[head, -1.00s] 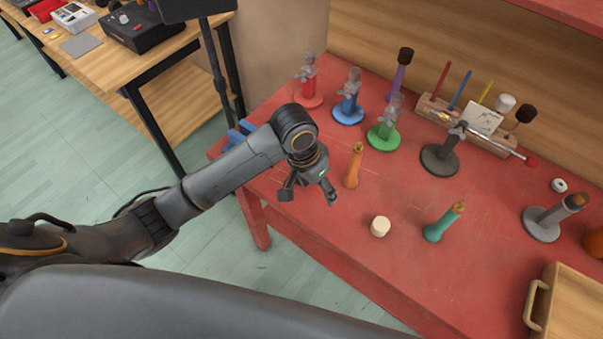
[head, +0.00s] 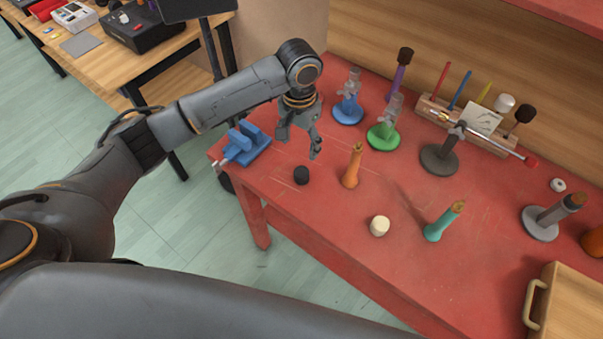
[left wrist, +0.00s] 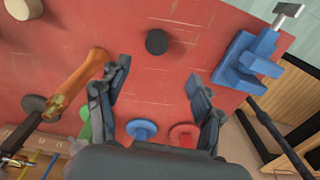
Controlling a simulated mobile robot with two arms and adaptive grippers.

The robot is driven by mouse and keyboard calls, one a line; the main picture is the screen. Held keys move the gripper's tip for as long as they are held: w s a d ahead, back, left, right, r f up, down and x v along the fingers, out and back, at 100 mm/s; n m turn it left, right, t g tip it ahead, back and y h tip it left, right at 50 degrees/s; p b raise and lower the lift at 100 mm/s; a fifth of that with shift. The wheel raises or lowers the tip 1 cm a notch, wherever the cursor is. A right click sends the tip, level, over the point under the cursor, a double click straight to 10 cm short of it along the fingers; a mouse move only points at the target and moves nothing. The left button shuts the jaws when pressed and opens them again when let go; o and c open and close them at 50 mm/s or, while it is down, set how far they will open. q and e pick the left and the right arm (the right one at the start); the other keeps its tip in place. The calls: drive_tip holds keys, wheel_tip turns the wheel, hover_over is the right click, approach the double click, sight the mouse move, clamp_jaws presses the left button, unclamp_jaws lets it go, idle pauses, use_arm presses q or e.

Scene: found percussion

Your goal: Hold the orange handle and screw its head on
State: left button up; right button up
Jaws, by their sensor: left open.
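The orange handle (head: 353,166) stands upright on the red table, with a brownish top and no head on it. It also shows in the left wrist view (left wrist: 82,78). A black head (head: 301,175) lies loose to its left, and a cream head (head: 380,226) lies nearer the front. In the left wrist view the black head (left wrist: 157,42) is beyond my fingertips, between them across the picture. My left gripper (head: 300,143) is open and empty, left of the orange handle and behind the black head, touching neither. My right gripper is not in view.
A blue vise (head: 243,145) sits at the table's left edge. A teal handle (head: 444,221) stands to the right. Blue (head: 348,108) and green (head: 384,135) stands and a dark stand (head: 440,157) are behind.

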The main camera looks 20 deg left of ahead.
use_arm(q)
hover_over(301, 172)
drive_tip(key=f, duration=0.7)
drive_tip(key=shift+w+a+p, duration=0.15)
drive_tip(key=shift+a+p, duration=0.05)
drive_tip(key=shift+p, duration=0.15)
drive_tip(key=shift+f, duration=0.15)
drive_tip(key=f, duration=0.1)
drive_tip(key=f+p, duration=0.1)
drive_tip(key=f, duration=0.1)
drive_tip(key=shift+d+f, duration=0.3)
drive_tip(key=shift+f, duration=0.05)
drive_tip(key=shift+f+p, duration=0.3)
drive_tip(key=shift+f, duration=0.25)
drive_tip(key=c, duration=1.1)
